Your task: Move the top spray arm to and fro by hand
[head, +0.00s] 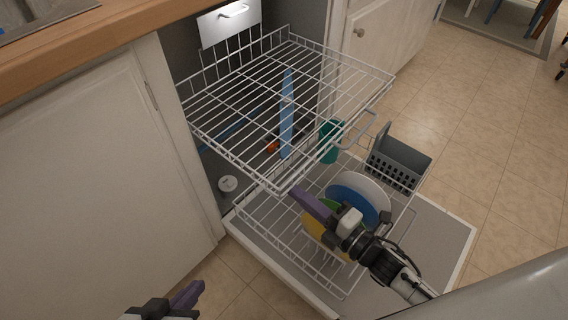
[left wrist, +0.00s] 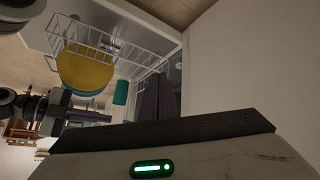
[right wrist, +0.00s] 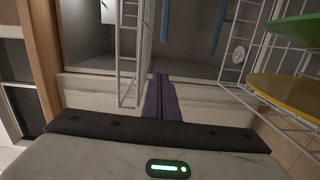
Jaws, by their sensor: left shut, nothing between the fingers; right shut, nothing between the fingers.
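The top spray arm (head: 287,118) is a long light-blue bar under the upper wire rack (head: 240,95) in the head view. Blue bars (right wrist: 220,25) also show at the top of the right wrist view; I cannot tell which is the top arm. My right gripper (head: 297,193) has purple fingers, shut and empty, beside the upper rack's front corner and above the lower rack, apart from the spray arm. My left gripper (head: 197,287) is shut and empty, low at the bottom edge of the head view, outside the dishwasher.
The lower rack (head: 262,222) holds a blue plate (head: 350,190), a yellow plate (head: 316,226) and a green cup (head: 331,140). A grey cutlery basket (head: 400,160) stands at its right. The open door (head: 445,235) lies below. A cabinet (head: 90,170) borders the left; floor is free right.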

